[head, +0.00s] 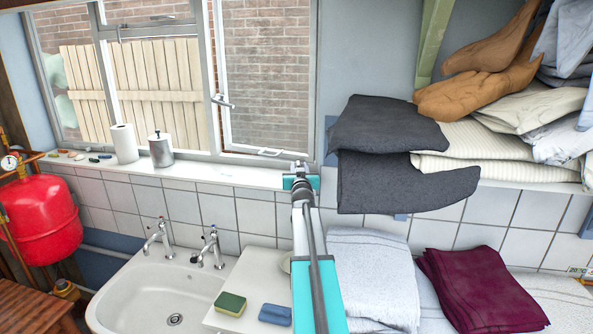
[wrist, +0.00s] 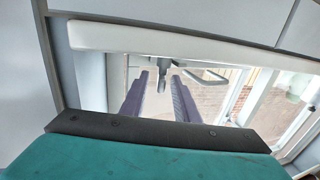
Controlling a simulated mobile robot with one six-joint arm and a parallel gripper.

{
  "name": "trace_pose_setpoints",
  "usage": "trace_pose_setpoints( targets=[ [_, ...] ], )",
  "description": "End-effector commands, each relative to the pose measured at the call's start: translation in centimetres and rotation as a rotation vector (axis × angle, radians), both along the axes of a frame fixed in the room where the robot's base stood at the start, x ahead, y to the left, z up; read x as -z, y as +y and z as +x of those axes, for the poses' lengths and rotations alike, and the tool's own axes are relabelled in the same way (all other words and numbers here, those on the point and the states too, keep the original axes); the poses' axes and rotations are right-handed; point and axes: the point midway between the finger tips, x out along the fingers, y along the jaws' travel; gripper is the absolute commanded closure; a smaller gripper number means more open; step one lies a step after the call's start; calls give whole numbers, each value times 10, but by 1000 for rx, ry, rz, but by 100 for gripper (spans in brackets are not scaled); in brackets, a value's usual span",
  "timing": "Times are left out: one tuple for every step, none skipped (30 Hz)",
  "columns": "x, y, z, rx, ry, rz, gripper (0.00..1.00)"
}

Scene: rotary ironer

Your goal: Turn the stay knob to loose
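The window stay (head: 268,152) is a small pale metal loop low on the window frame, just left of my gripper's end in the head view. In the wrist view the stay loop (wrist: 207,77) appears right of a grey knob-like fitting (wrist: 163,78), which I take to be the stay knob. My gripper (head: 300,168) reaches up to the sill in the head view, where its fingers are hard to make out. In the wrist view my gripper (wrist: 160,80) has its two purple-grey fingers apart. The grey fitting shows between their tips; I cannot tell whether they touch it.
The white sill (head: 215,172) holds a paper roll (head: 124,143) and a metal canister (head: 161,149). A sink (head: 150,290) with taps, a green sponge (head: 230,303) and a blue one (head: 275,314) lie below. Folded dark cloths (head: 390,150) stand close on the right.

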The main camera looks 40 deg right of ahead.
Motion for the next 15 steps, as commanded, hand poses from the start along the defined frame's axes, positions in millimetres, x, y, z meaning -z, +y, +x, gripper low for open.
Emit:
trace_pose_setpoints(
  targets=[
    [-1,0,0,0,-1,-1,72],
    [-1,0,0,0,-1,-1,72],
    [-1,0,0,-1,-1,-1,72],
    [-1,0,0,-1,-1,-1,72],
    [-1,1,0,-1,-1,-1,72],
    [-2,1,-1,-1,-2,-2,72],
    [-2,2,-1,-1,-2,-2,72],
    [-2,2,-2,-1,-2,-2,72],
    [-2,3,-3,-1,-2,-2,72],
    [-2,4,-4,-1,-2,-2,72],
    [-2,5,-5,-1,-2,-2,72],
    [-1,7,-7,-1,-2,-2,72],
    [-1,8,-8,-1,-3,-3,72],
    [-1,10,-10,-1,-3,-3,72],
    [-1,12,-12,-1,-2,-3,72]
  ],
)
